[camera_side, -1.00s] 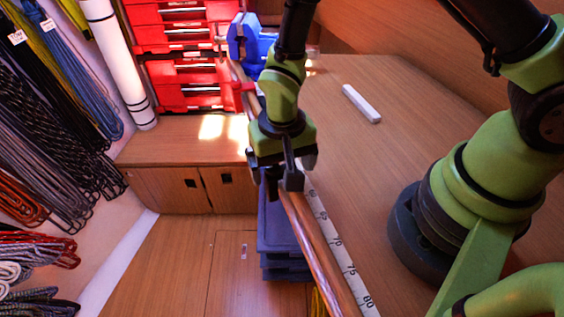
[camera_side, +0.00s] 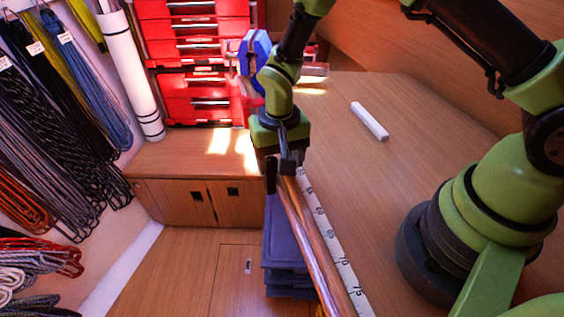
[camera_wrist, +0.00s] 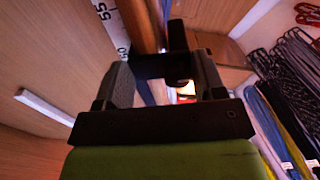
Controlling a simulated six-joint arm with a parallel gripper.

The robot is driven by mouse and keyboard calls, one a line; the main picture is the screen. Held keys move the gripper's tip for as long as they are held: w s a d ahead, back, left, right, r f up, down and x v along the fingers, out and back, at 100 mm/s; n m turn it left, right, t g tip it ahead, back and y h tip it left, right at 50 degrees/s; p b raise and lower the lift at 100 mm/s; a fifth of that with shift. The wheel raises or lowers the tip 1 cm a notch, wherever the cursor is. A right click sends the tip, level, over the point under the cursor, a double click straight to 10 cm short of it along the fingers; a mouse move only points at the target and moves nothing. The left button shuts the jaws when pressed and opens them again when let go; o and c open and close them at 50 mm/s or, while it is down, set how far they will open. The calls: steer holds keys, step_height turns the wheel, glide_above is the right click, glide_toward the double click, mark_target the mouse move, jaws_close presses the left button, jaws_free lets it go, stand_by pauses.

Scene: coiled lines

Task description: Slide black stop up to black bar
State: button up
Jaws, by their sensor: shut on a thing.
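The black stop (camera_wrist: 163,66) is a dark block on a brown wooden rail (camera_side: 303,230), seen in the wrist view between my fingers. In the side view my gripper (camera_side: 279,170) is shut on the stop, low over the rail, and mostly hides it. The rail also shows in the wrist view (camera_wrist: 138,25). A white measuring tape (camera_side: 330,240) runs along the rail's right side, and my gripper is near its 60 mark. I cannot pick out the black bar for sure in either view.
A blue clamp (camera_side: 255,52) and red drawers (camera_side: 195,95) stand at the far end. A white bar (camera_side: 370,121) lies on the wooden bench (camera_side: 400,105), otherwise clear there. Dark crates (camera_side: 285,245) sit below the rail. Coiled lines (camera_side: 60,150) hang at left.

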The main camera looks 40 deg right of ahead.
steer(key=o, duration=1.3)
steer(key=shift+r, duration=0.1)
step_height(320, 180, up, 10)
steer(key=shift+f, duration=0.1)
steer(key=s+d+r+t+y, duration=0.1)
steer(key=s+d+r+t, duration=0.15)
steer(key=r, duration=0.45)
steer(key=s+d+r+t, duration=0.1)
steer(key=s+r, duration=0.3)
steer(key=r, duration=0.2)
steer(key=s+r+t, duration=0.1)
steer(key=s, duration=0.2)
steer(key=s+d+r+n+t, duration=0.1)
steer(key=s+r, duration=0.1)
steer(key=s, duration=0.2)
steer(key=s+r+t+y, duration=0.1)
steer(key=s+r, duration=0.1)
steer(key=s, duration=0.2)
steer(key=shift+d+t, duration=0.3)
steer(key=shift+t, duration=0.05)
